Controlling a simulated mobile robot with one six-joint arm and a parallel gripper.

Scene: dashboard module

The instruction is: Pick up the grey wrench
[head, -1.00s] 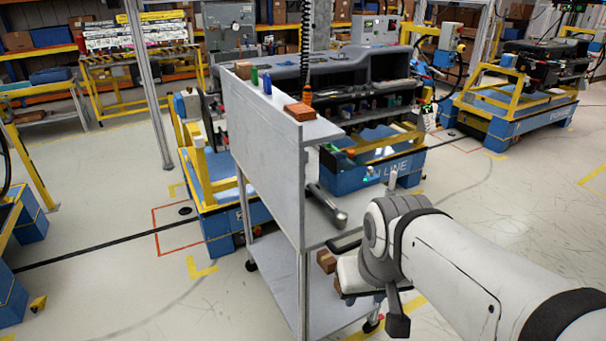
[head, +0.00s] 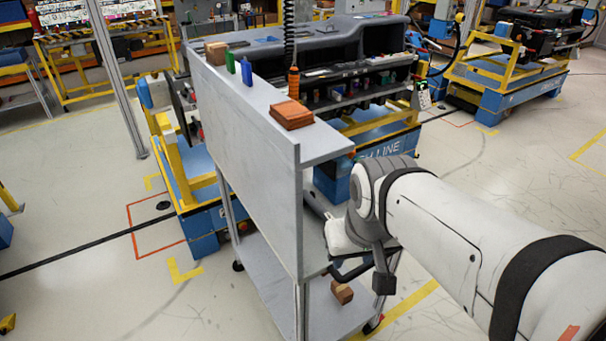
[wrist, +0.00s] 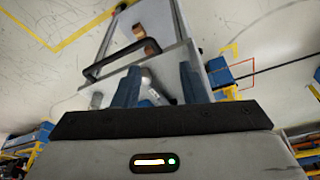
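The grey wrench (head: 317,204) lies on the cart's middle shelf, behind the upright panel. In the head view only a small part shows, and the panel and my arm hide the rest. In the wrist view a grey metal piece (wrist: 152,84), which looks like the wrench, shows between the two blue fingers. My gripper (wrist: 159,78) is open, with a wide gap between the fingers. I see no contact with the wrench.
The grey cart (head: 240,160) has a tall panel left of my gripper. A black handle (wrist: 115,60) is close to the gripper. A brown block (head: 342,292) is below.

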